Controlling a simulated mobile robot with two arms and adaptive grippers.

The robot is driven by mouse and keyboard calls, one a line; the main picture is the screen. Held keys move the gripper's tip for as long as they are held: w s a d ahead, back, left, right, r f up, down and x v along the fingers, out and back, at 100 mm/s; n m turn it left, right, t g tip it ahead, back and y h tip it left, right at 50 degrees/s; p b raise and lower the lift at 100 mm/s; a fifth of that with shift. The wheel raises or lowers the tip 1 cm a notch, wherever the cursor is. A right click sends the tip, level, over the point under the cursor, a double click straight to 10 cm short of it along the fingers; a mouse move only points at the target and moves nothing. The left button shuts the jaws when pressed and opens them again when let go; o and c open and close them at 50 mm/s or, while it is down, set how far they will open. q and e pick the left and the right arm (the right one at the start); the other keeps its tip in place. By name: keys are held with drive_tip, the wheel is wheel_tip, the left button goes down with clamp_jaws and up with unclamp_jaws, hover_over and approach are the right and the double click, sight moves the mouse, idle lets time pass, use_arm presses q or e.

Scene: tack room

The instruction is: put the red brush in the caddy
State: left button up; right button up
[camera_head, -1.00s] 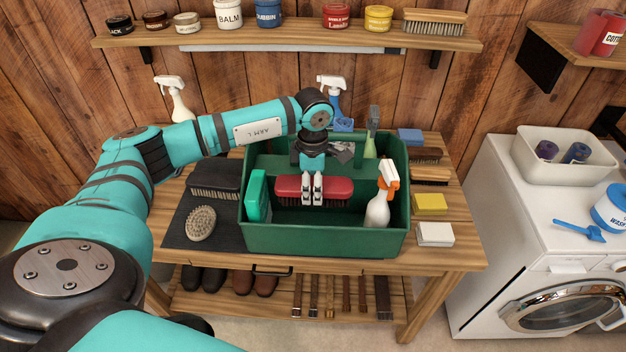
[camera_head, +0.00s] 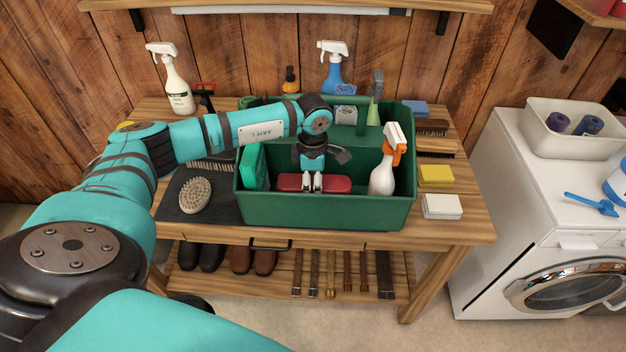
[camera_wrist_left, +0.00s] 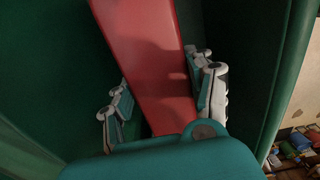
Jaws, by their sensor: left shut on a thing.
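The red brush (camera_head: 336,184) is down inside the front compartment of the green caddy (camera_head: 300,214), lying lengthwise left to right. Only its red back shows above the front wall in the head view; its bristles are hidden. My left gripper (camera_head: 313,183) is shut on the middle of the brush from above. In the left wrist view, the red brush (camera_wrist_left: 145,50) runs between the two fingers of my left gripper (camera_wrist_left: 162,100), with dark green walls on both sides. I cannot tell whether the brush touches the caddy floor. My right gripper is not in view.
A teal box (camera_head: 252,166) stands at the compartment's left end and a white spray bottle with orange trigger (camera_head: 384,174) at its right. An oval brush (camera_head: 195,195) lies on the dark mat left of the caddy. Yellow (camera_head: 435,176) and white (camera_head: 442,206) blocks lie right.

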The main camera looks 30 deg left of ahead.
use_arm(q)
drive_tip(key=shift+f, duration=0.25)
drive_tip(key=o, duration=1.5)
